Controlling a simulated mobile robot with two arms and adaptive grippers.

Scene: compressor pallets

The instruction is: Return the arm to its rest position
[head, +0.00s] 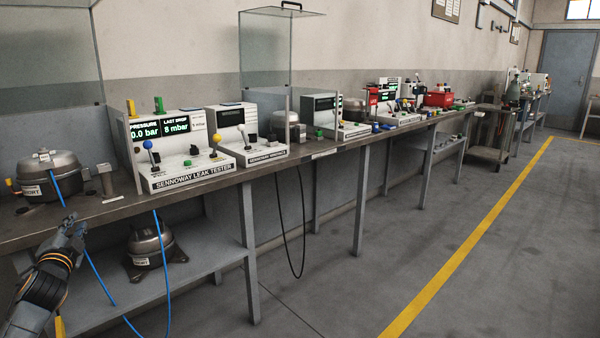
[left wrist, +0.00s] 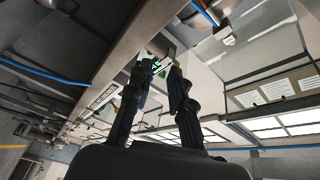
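My left gripper (head: 72,225) is at the lower left of the head view, in front of the workbench (head: 215,187) near its front edge. In the left wrist view the fingers of my left gripper (left wrist: 161,72) stand apart with a gap between them, and I see nothing held there. My right gripper is in neither view.
A compressor (head: 48,172) with a blue hose stands on the bench, and another (head: 148,246) on the lower shelf. A leak tester (head: 178,150) stands beside them. Blue hose hangs near my left arm. The floor (head: 350,270) to the right is clear.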

